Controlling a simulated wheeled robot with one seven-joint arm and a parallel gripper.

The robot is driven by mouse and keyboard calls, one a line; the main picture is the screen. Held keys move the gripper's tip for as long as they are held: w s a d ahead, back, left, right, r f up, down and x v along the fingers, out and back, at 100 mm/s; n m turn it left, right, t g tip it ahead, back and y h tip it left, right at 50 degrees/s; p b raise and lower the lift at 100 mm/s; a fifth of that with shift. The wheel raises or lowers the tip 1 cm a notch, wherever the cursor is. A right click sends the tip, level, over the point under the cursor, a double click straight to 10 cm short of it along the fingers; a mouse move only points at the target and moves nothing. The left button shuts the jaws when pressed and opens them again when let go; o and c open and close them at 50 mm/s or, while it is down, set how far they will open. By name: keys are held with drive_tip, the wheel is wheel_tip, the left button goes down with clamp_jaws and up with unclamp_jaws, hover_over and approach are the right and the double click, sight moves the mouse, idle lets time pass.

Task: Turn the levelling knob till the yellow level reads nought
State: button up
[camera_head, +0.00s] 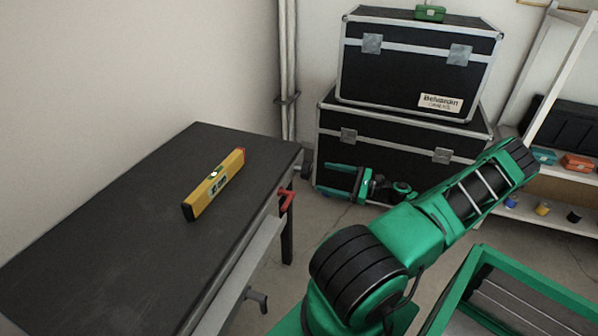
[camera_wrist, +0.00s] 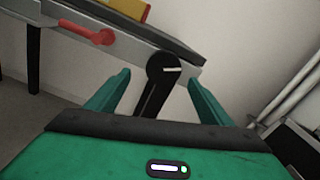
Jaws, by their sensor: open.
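The yellow level (camera_head: 215,184) lies on the dark-topped table (camera_head: 110,235); its bubble is too small to read. Part of it shows at the top of the wrist view (camera_wrist: 130,7). A black knob (camera_head: 303,169) sits at the table's far right corner. In the wrist view this round black knob (camera_wrist: 163,67) has a white mark, and a dark bar runs down below it. My gripper (camera_head: 323,177) is open and faces the knob from the right. In the wrist view the knob appears between the two green fingertips, with gaps on both sides; contact is not seen.
A red handle (camera_head: 286,199) sticks out from the table's edge near the knob. Another black handle (camera_head: 257,298) is on the nearer edge. Black cases (camera_head: 395,160) stand behind my gripper. A shelf (camera_head: 550,212) is at right. Bare floor lies between table and cases.

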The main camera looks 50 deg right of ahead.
sight(309, 173)
drive_tip(key=shift+d+x, duration=0.2)
drive_tip(key=shift+x, duration=2.2)
drive_tip(key=shift+d+x, duration=0.15)
drive_tip(key=shift+x, duration=2.2)
drive_tip(key=shift+w, duration=0.15)
drive_tip(key=shift+c, duration=0.3)
drive_tip(key=c, duration=1)
drive_tip(key=shift+o, duration=0.2)
drive_tip(key=shift+w+a, duration=0.1)
drive_tip(key=shift+a, duration=0.4)
drive_tip(key=shift+d+f, duration=0.1)
drive_tip(key=shift+d, duration=0.2)
